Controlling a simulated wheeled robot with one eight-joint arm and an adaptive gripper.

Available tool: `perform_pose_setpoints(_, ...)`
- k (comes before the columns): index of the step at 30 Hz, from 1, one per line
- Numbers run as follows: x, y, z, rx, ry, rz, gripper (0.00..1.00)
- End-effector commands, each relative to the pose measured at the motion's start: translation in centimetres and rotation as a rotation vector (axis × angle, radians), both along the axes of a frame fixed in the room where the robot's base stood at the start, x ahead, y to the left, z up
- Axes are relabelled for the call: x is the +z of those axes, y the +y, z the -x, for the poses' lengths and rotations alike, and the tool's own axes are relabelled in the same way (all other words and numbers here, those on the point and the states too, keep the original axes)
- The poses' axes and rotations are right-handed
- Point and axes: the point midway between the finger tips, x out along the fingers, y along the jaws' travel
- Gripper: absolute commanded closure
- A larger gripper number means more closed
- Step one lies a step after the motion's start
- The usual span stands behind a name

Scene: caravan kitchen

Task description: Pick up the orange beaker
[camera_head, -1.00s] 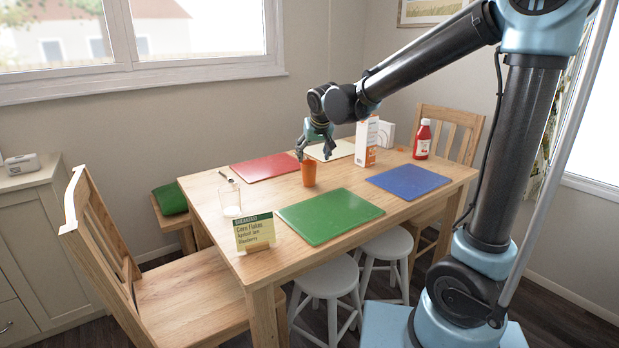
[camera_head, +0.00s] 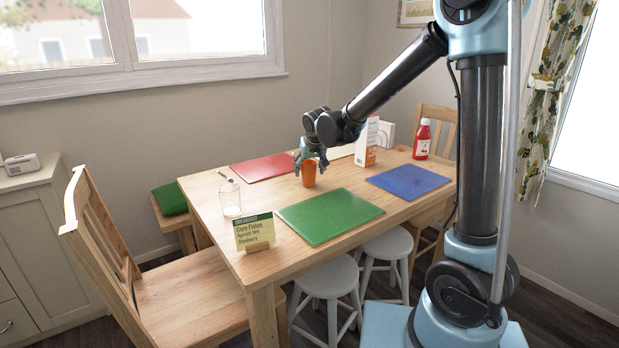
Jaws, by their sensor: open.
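The orange beaker (camera_head: 309,176) stands upright on the wooden table, between the red mat and the green mat. My gripper (camera_head: 309,168) points down at the beaker, with its fingers open around or just in front of its upper part. From this view I cannot tell whether the fingers touch it. The beaker's lower part shows below the fingers; its rim is partly hidden by them.
A green mat (camera_head: 330,215), red mat (camera_head: 263,167) and blue mat (camera_head: 408,181) lie on the table (camera_head: 222,251). A glass (camera_head: 230,200), menu card (camera_head: 254,232), carton (camera_head: 366,143) and red bottle (camera_head: 422,139) stand around. Stools (camera_head: 327,281) are below.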

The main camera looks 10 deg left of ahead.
Motion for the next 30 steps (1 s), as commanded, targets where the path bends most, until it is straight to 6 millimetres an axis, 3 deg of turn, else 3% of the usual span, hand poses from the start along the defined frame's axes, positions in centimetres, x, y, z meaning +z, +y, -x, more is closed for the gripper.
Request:
perform_pose_setpoints(9,-2.5,1.0,-1.5,0.000,0.000,0.000,0.32)
perform_pose_setpoints(19,-2.7,1.0,-1.6,0.000,0.000,0.000,0.32)
perform_pose_setpoints(26,-2.7,1.0,-1.6,0.000,0.000,0.000,0.83)
perform_pose_setpoints(30,-2.7,1.0,-1.6,0.000,0.000,0.000,0.83)
